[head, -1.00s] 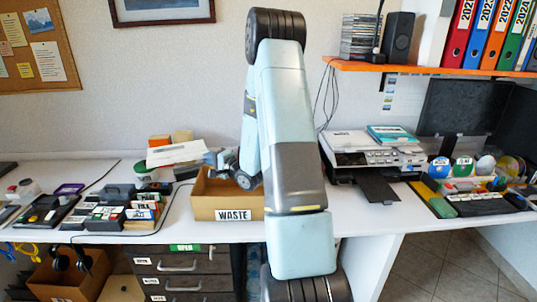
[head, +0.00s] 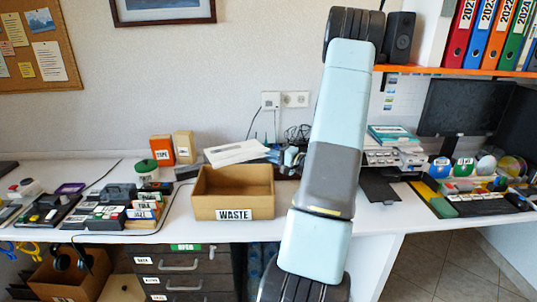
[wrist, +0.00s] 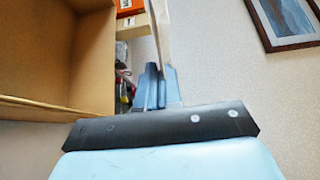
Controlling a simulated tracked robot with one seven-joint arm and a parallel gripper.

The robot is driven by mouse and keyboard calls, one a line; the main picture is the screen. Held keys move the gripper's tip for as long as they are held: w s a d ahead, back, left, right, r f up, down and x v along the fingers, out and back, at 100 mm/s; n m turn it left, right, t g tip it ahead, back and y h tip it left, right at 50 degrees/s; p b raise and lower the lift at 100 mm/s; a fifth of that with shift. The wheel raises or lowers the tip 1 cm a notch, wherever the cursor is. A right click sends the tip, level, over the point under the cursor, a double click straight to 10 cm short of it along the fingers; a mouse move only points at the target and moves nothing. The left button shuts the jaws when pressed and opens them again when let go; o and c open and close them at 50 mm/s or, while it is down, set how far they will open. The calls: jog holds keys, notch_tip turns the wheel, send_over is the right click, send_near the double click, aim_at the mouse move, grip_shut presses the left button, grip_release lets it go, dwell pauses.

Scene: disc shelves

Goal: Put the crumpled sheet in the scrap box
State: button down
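The sheet (head: 237,152) is white with some print and looks fairly flat in the head view. In the wrist view it stands edge-on as a pale strip (wrist: 161,35) between my fingers. My gripper (head: 273,154) is shut on its right end and holds it over the back rim of the box. The scrap box is an open brown cardboard box (head: 204,207) labelled WASTE on the desk. It fills the left of the wrist view (wrist: 60,60), beside my gripper (wrist: 156,84). My arm hides nothing of its front.
An orange box (head: 161,150) and a cream box (head: 184,147) stand behind, left of the waste box. Trays of small items (head: 120,207) lie further left. A printer (head: 400,155) stands right of my arm, below an orange shelf (head: 450,71).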

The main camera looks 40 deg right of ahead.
jog(key=shift+f, duration=2.6)
jog(key=c, duration=1.2)
grip_release()
jog(key=shift+c, duration=0.2)
jog(key=v, duration=1.3)
jog(key=shift+s, duration=0.35)
jog(key=shift+f, duration=0.1)
